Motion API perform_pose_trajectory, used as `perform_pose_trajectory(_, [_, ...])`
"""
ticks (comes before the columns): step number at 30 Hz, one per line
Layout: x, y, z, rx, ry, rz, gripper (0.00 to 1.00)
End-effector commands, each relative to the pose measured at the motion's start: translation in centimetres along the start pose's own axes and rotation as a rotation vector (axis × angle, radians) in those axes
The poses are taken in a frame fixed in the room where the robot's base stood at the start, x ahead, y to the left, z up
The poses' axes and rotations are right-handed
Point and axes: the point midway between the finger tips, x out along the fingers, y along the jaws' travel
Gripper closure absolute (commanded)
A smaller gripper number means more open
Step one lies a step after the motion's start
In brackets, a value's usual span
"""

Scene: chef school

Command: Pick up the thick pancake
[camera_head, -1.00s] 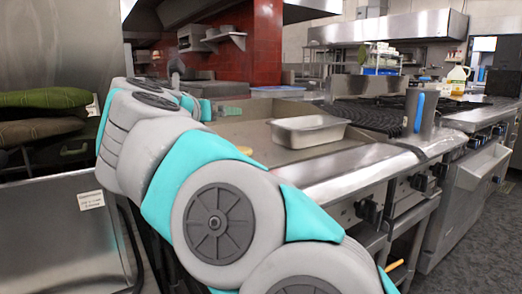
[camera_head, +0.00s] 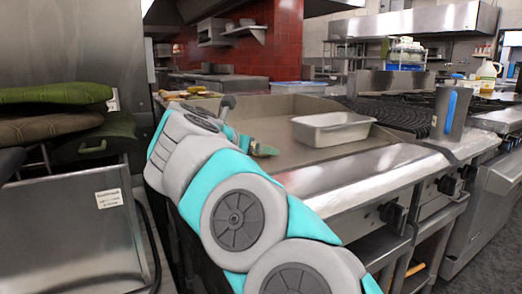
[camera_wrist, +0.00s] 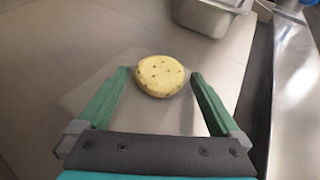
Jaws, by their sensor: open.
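The thick pancake (camera_wrist: 160,76) is a round, pale yellow disc with dark specks and a browner edge. In the wrist view it lies flat on the griddle surface (camera_wrist: 60,60). My gripper (camera_wrist: 160,74) is open, with its green fingers on either side of the pancake's near part. I cannot tell whether either finger touches it; a gap shows on both sides. In the head view a green finger of my gripper (camera_head: 264,151) shows low over the griddle (camera_head: 300,160), and the pancake cannot be clearly made out there.
A metal pan (camera_head: 332,129) stands on the griddle to the right of my gripper; its corner shows in the wrist view (camera_wrist: 212,15). Small yellowish items (camera_head: 190,91) lie at the back left. A blue-handled metal tool (camera_head: 451,112) stands at the right. Bare griddle surrounds the pancake.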

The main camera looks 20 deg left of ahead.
Motion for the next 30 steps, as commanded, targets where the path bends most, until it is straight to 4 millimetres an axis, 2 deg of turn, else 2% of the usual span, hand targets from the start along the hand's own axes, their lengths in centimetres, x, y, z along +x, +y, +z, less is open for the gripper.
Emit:
perform_pose_trajectory(8, [0.61, 0.01, 0.04, -0.001, -0.001, 0.0, 0.0])
perform_pose_trajectory(26, [0.61, 0.02, 0.03, -0.001, -0.001, 0.001, 0.68])
perform_pose_trajectory(27, [0.61, 0.02, 0.03, -0.001, -0.001, 0.001, 0.71])
perform_pose_trajectory(30, [0.61, 0.01, 0.04, -0.001, -0.001, 0.001, 0.71])
